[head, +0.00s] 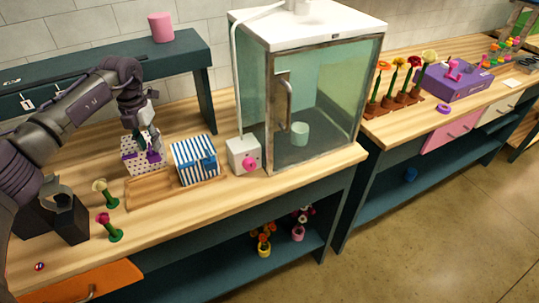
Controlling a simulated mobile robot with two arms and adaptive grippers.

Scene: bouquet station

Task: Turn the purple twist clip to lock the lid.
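A small white box with dark dots (134,166) stands at the back left of the wooden tray (150,191). Purple parts, which look like the purple twist clip (154,156), show at its top and front. My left gripper (148,148) points down right at these purple parts. It covers part of the box top, and its fingers are too small to tell whether they are open, shut or touching the clip. The clip's turn angle cannot be made out. My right gripper is not in view.
A blue-and-white striped box (194,160) with a blue clip stands close on the right. A white box with a pink knob (244,156) and a glass cabinet (312,105) stand further right. Two flowers (105,194) and a black block (66,222) are at the front left.

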